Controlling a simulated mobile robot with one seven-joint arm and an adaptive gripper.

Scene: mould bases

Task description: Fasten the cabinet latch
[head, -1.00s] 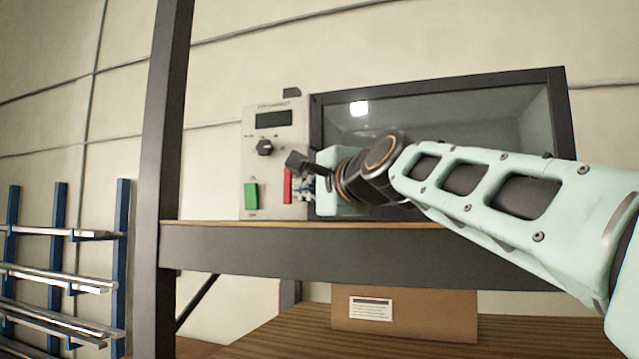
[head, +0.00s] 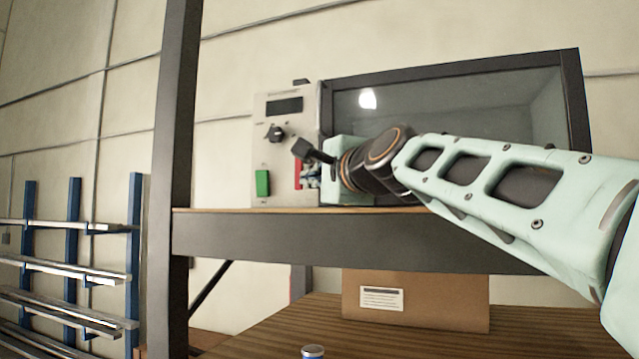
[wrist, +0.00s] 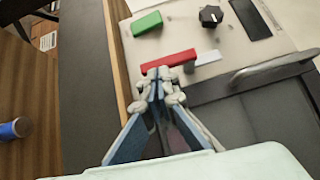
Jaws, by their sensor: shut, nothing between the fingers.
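The cabinet (head: 455,87) has a dark-framed glass door and stands on a shelf. Its pale control panel (head: 262,142) is at the left, with a red bar (head: 298,174) by the door edge. The red bar shows fully in the wrist view (wrist: 168,61), with a small whitish tab (wrist: 207,57) at its right end. Which part is the latch, I cannot tell for certain. My gripper (wrist: 162,82) is shut and empty, its fingertips just below the red bar in the wrist view; contact is unclear. In the head view my gripper (head: 310,174) is partly hidden by my wrist.
The panel has a green button (head: 262,182), a black knob (head: 275,133) and a dark display (head: 284,105). A metal handle (wrist: 268,69) lies right of the fingers. A dark post (head: 178,120) stands left. Below are a cardboard box (head: 330,290) and a blue can (wrist: 15,129).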

